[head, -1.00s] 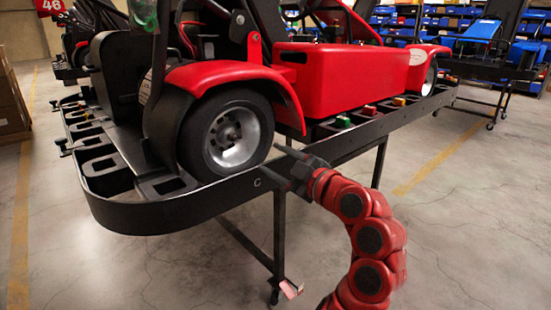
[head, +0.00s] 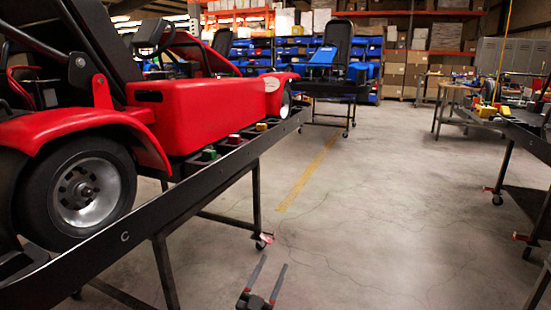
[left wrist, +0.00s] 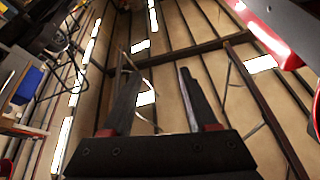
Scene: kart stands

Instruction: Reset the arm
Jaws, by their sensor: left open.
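My left gripper (head: 264,284) shows at the bottom middle of the head view, pointing up, with its two fingers apart and nothing between them. It also shows in the left wrist view (left wrist: 160,95), open and empty, with the ceiling beams behind it. It is apart from the kart stand. Most of my left arm is below the head view. My right gripper is in neither view.
A red kart (head: 205,112) sits on a black stand (head: 180,205) at the left. Another stand (head: 530,135) is at the right edge. Blue bins (head: 295,48) and shelves are at the back. The floor (head: 380,210) between the stands is clear.

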